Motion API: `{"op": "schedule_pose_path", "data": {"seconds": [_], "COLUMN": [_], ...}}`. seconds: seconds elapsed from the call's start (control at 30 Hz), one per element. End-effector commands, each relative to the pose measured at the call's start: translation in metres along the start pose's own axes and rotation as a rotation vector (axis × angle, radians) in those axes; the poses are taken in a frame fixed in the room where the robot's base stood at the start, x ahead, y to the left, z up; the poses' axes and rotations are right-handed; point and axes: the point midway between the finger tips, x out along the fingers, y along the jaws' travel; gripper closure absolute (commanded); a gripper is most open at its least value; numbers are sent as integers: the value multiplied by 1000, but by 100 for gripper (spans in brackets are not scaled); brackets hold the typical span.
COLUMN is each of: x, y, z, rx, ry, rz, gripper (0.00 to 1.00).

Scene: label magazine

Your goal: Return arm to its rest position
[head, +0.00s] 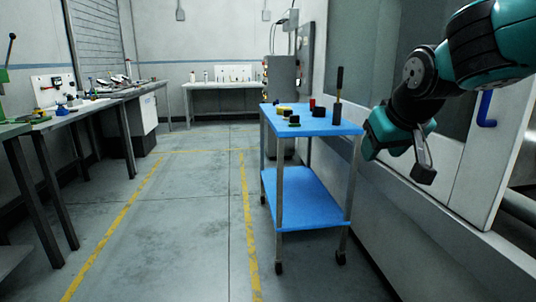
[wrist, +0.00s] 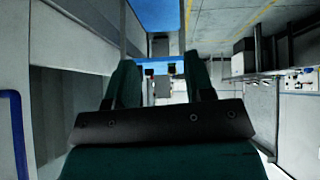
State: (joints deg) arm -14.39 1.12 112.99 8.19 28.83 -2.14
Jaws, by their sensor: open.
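My arm, teal and black, reaches in from the upper right in the head view. My gripper (head: 424,165) hangs in the air right of the blue cart (head: 310,208), in front of the white machine wall. In the wrist view my gripper (wrist: 163,80) shows two teal and dark fingers set apart with nothing held between them. The fingers look clear of the cart and the wall.
The cart's top carries a tall dark tool (head: 338,88) and several small blocks. The white machine (head: 470,185) with a blue handle (head: 486,108) stands close on the right. Workbenches (head: 75,112) line the left. The floor (head: 195,215) between is clear.

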Motion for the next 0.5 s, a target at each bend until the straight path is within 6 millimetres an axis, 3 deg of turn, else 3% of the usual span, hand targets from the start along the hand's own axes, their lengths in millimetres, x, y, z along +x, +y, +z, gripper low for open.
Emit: {"op": "schedule_pose_path", "data": {"seconds": [0.03, 0.2, 0.5], "x": [-8, -34, -86], "y": [-19, -68, -114], "z": [35, 134, 262], "rx": [-42, -160, -304], "ry": [-65, -249, -473], "rz": [-76, -290, -551], "gripper": [52, 52, 52]}}
